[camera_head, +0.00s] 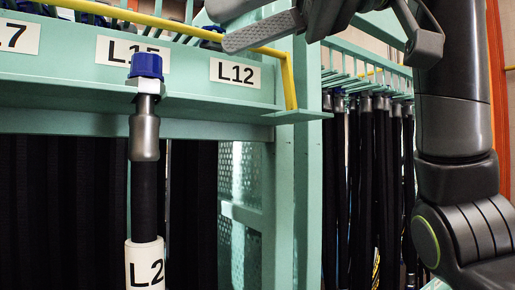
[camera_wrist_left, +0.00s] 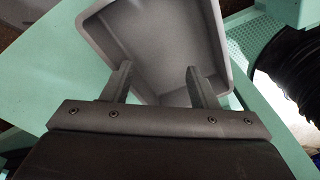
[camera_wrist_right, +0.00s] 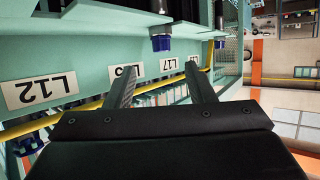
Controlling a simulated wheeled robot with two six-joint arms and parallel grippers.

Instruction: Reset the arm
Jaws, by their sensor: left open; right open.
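A black hose (camera_head: 144,205) with a metal fitting and a blue cap (camera_head: 146,66) hangs upright at the front edge of the green rack (camera_head: 60,85), in front of a partly covered label. Its white tag (camera_head: 145,265) reads "L2", cut off by the picture edge. A blue-capped hose end (camera_wrist_right: 162,43) also shows in the right wrist view, beyond the fingers. My right gripper (camera_wrist_right: 160,73) is open and empty, raised in front of the rack near the L12 label (camera_head: 238,73). My left gripper (camera_wrist_left: 158,72) is open and empty over a grey tray (camera_wrist_left: 150,35); the head view does not show it.
A yellow rail (camera_head: 190,32) runs along the rack top and bends down beside L12. More black hoses (camera_head: 365,190) hang behind at the right. In the left wrist view, a bundle of black hose (camera_wrist_left: 290,65) lies at the right edge. Open floor (camera_wrist_right: 285,110) shows right of the rack in the right wrist view.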

